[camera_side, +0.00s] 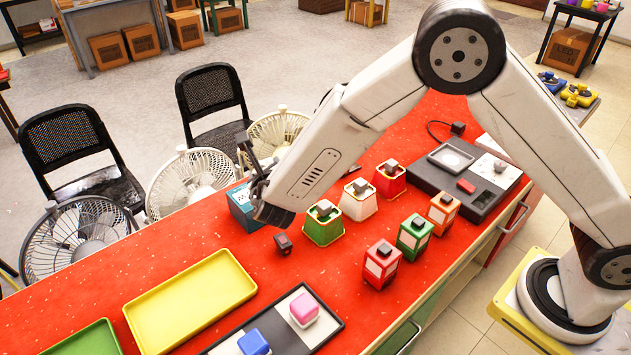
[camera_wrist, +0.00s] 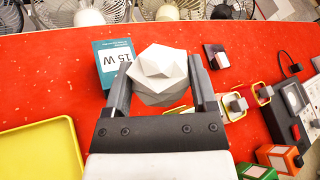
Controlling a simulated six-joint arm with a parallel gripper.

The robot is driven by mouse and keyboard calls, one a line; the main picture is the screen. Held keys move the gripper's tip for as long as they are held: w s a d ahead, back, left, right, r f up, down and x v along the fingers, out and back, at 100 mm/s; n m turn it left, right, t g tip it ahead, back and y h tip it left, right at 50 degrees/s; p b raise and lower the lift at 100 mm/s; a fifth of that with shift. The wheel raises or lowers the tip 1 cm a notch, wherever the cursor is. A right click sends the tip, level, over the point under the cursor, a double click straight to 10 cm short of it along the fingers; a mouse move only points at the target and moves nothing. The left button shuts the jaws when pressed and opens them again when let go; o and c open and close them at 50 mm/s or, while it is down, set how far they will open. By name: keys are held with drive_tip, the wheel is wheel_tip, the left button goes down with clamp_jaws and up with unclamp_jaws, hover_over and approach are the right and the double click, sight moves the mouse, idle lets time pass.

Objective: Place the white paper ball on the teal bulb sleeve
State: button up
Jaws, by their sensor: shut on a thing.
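The white paper ball (camera_wrist: 160,72) is a faceted ball held between the two fingers of my gripper (camera_wrist: 159,78) in the wrist view. My gripper (camera_side: 262,190) also shows in the side view, above the far edge of the red table, where the ball is hidden. The teal bulb sleeve (camera_wrist: 106,76), a box marked 15 W, lies just left of and beyond the ball in the wrist view, partly covered by a finger. In the side view the sleeve (camera_side: 240,209) shows beside and below my gripper, partly hidden by it. A gap between ball and sleeve cannot be judged.
A yellow tray (camera_side: 190,300) and a dark tray with pink and blue blocks (camera_side: 318,335) lie at the front. Green, white and red holders (camera_side: 323,228), small coloured boxes (camera_side: 381,268) and a dark cube (camera_side: 283,243) stand nearby. Fans (camera_side: 190,175) line the far edge.

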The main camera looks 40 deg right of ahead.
hover_over(254, 204)
drive_tip(key=f, duration=0.5)
drive_tip(key=shift+s+f, duration=0.25)
drive_tip(key=shift+s, duration=0.1)
drive_tip(key=shift+f, duration=0.1)
drive_tip(key=shift+w+f, duration=0.2)
drive_tip(key=shift+w, duration=0.05)
drive_tip(key=shift+f, duration=1.5)
drive_tip(key=shift+f, duration=0.15)
drive_tip(key=o, duration=1.1)
drive_tip(key=v, duration=1.2)
drive_tip(key=shift+d, duration=0.15)
